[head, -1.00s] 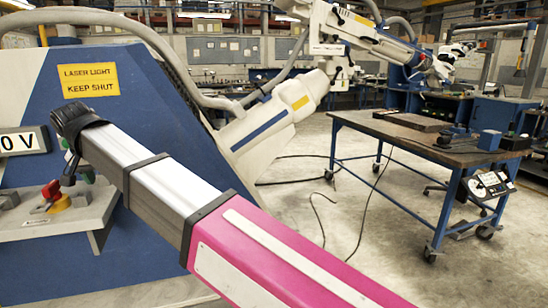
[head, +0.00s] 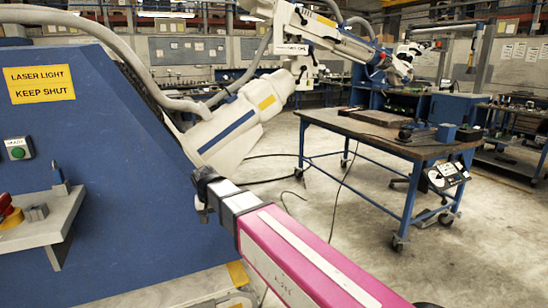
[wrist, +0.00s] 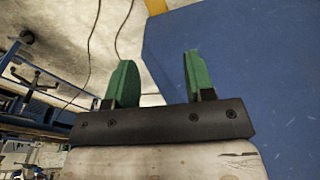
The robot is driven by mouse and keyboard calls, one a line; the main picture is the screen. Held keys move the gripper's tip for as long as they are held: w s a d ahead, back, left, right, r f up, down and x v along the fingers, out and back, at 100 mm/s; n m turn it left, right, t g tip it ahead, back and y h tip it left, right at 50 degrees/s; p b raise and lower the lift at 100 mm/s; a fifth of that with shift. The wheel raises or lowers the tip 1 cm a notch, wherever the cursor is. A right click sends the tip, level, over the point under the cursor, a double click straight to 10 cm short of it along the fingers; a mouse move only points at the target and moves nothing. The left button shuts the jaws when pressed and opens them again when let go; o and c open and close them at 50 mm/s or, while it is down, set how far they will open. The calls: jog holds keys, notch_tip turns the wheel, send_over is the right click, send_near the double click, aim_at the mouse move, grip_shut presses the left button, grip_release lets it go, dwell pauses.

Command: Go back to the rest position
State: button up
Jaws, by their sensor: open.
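My gripper shows in the wrist view (wrist: 160,82), with two green fingers standing apart and nothing between them. A blue panel side fills the right of that view behind the fingers. In the head view my pink and silver arm reaches up from the bottom right, and its dark end (head: 205,190) is in front of the right edge of the blue machine cabinet (head: 130,190). The fingers themselves cannot be made out in the head view.
The cabinet carries a yellow sign (head: 40,84), a green button (head: 17,152) and a shelf with a red and yellow switch (head: 10,213). A large white machine arm (head: 235,120) stands behind. A wheeled blue table (head: 400,135) is at right. Floor between is open, with dark cables.

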jog(key=w+d+f+m+g, duration=0.1)
jog(key=d+f, duration=0.5)
jog(key=d, duration=0.5)
jog(key=w+d+f, duration=0.1)
jog(key=d+f, duration=0.4)
jog(key=d, duration=0.6)
jog(key=s+d+f+m, duration=0.1)
jog(key=s+d+f, duration=0.2)
jog(key=d, duration=0.6)
jog(key=s+d+f+m+g, duration=0.1)
jog(key=s+d+f, duration=0.3)
jog(key=d, duration=0.6)
notch_tip(320, 180, down, 2)
jog(key=shift+f, duration=0.1)
